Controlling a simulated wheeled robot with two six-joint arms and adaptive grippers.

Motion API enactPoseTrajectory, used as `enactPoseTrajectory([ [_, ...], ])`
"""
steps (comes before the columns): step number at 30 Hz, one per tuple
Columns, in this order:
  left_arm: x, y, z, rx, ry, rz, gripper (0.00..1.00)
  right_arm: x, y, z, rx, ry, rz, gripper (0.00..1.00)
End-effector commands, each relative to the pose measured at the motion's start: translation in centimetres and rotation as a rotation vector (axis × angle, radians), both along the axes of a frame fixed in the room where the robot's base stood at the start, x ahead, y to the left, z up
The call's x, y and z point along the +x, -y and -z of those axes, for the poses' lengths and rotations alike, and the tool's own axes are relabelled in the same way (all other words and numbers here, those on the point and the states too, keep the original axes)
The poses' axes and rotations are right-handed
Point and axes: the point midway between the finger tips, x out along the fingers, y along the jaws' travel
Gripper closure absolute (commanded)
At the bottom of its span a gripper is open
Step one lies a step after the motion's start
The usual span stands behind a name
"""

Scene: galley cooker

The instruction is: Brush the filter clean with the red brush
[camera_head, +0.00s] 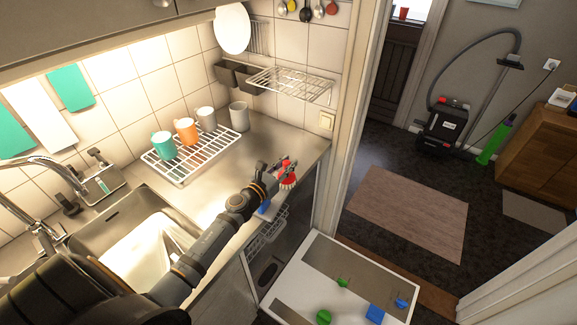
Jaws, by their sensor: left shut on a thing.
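My left gripper (281,170) is shut on a red brush (289,179) with pale bristles, above the front right part of the steel counter. The gripper partly covers the brush. I cannot make out the filter for certain. A small blue thing (265,207) shows at the counter's front edge, just below my left wrist, and my arm partly hides it. My right gripper is not in view.
A white drying rack (190,155) holds several mugs. The sink (125,215) is at left, partly behind my arm. Below the counter, an open appliance door (350,262) carries green and blue pieces. A wall shelf (290,82) hangs above the counter.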

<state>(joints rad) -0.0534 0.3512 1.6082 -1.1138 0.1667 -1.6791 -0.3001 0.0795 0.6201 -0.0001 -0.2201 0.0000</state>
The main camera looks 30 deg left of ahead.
Motion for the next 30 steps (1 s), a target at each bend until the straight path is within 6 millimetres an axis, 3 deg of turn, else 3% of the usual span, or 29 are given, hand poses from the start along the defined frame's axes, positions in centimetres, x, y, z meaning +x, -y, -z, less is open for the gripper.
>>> enactPoseTrajectory([
  [12,0.0,2.4,-0.1,-0.002,0.000,0.000,1.00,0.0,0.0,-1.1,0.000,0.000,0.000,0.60],
  [30,0.0,1.1,-0.1,0.000,-0.001,0.000,1.00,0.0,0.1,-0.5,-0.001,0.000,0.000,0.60],
])
